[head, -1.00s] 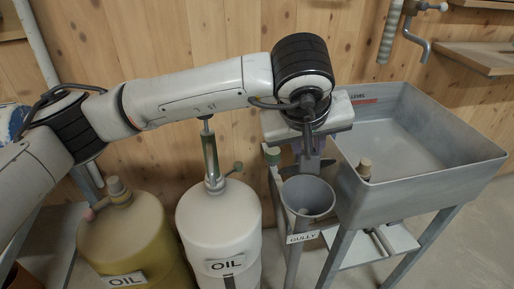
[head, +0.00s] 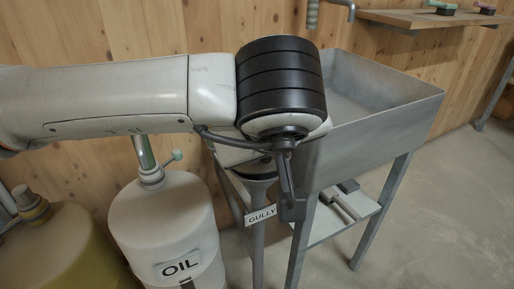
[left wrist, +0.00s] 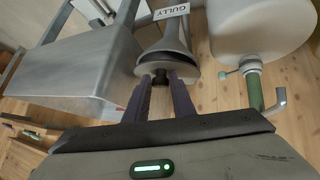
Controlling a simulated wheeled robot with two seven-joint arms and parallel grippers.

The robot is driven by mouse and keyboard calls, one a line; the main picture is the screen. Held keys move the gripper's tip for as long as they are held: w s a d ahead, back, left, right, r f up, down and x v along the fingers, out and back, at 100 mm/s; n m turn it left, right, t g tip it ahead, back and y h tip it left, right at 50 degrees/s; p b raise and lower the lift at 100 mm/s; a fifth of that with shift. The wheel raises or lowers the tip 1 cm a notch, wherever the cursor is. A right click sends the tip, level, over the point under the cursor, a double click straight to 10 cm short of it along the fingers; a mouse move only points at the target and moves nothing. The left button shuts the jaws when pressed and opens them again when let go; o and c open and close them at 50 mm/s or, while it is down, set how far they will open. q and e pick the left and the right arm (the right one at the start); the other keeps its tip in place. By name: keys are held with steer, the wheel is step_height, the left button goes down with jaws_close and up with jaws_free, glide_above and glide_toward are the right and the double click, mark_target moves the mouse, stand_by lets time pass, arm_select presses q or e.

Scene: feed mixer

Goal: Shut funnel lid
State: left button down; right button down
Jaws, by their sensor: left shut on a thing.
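The grey funnel (left wrist: 160,35) shows in the left wrist view, beside the GULLY label. In the head view the funnel (head: 257,191) shows below my left wrist, which hides most of the lid and the fingers. My right gripper is not in view.
A large grey hopper (head: 378,132) on legs stands right beside the funnel. A white OIL tank (head: 165,225) stands to the left, with a yellow-green tank (head: 62,240) farther left. The wooden wall is behind. Open floor (head: 455,220) lies at the right.

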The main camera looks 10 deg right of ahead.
arm_select(q)
steer(key=shift+s+d+f, duration=0.15)
steer(key=shift+s+f, duration=0.3)
steer(key=shift+f, duration=0.3)
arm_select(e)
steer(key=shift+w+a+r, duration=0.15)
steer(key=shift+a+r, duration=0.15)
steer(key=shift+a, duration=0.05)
arm_select(q)
steer(key=c, duration=1.5)
jaws_free()
steer(key=shift+c, duration=0.2)
steer(key=shift+w, duration=0.1)
steer(key=shift+r, duration=0.15)
